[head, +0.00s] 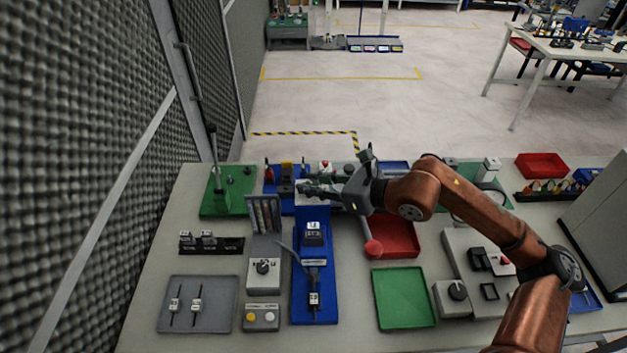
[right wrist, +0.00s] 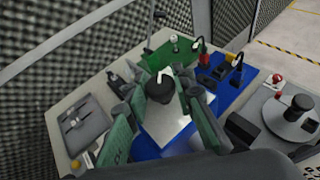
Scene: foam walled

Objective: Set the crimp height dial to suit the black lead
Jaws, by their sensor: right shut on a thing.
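The crimp press is a blue column on a long blue base (head: 327,303) at the middle of the bench. On its white top plate (right wrist: 165,128) sits a black dial (right wrist: 160,88) with a white pointer mark. My right gripper (head: 312,189) reaches in from the right above the press. In the right wrist view its two green-padded fingers stand either side of the dial, shut on it. The scale around the dial cannot be read. A dark lead (head: 314,300) with a white tag lies on the front of the blue base. My left gripper is out of view.
A grey tray (head: 222,290) at the left holds two tagged dark leads. A grey box with a black knob (head: 263,268) and a yellow-and-white button box (head: 261,317) stand beside the press. Red (head: 400,253) and green (head: 403,311) trays lie at its right.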

